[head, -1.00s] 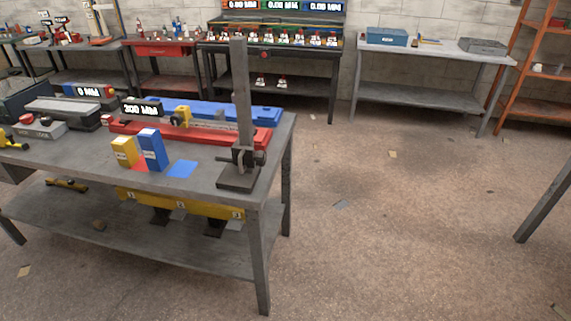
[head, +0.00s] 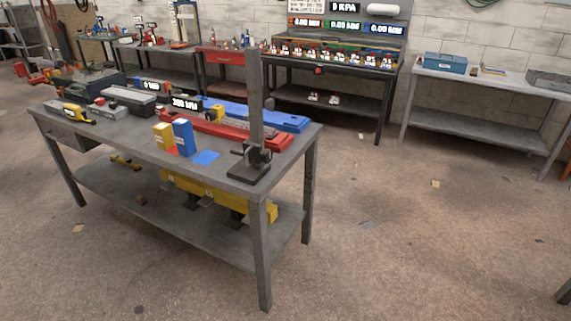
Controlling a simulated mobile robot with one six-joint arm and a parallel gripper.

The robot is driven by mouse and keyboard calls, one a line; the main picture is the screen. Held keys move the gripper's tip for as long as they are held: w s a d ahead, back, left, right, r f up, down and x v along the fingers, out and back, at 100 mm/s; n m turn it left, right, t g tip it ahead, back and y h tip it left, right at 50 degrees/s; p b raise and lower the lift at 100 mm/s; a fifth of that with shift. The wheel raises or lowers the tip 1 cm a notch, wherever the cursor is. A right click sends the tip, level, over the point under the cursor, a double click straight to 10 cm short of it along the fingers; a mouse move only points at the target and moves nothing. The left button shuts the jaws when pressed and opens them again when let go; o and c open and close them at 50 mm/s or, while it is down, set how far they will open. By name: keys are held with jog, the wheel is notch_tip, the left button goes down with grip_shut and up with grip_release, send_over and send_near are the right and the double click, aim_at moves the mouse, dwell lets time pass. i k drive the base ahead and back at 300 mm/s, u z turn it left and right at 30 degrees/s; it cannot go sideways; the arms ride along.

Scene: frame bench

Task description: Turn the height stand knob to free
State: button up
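The height stand (head: 255,115) is a tall dark grey post on a flat base, upright near the right front corner of the grey workbench (head: 110,140). A dark clamp (head: 257,154) sits low on the post. Its knob is too small to make out clearly, so its setting cannot be told. My gripper is not in view.
A yellow block (head: 163,136), a blue block (head: 183,138) and a blue square (head: 206,158) are left of the stand. A red tool case (head: 200,124) lies behind it. The floor (head: 400,230) right of the bench is mostly clear. Other benches line the wall.

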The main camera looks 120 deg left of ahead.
aim_at(266, 156)
jog(key=u, duration=0.25)
jog(key=i, duration=0.2)
jog(key=u, duration=0.45)
jog(key=k, duration=0.2)
jog(key=u, duration=2.75)
jog(key=k, duration=0.2)
jog(key=u, duration=0.75)
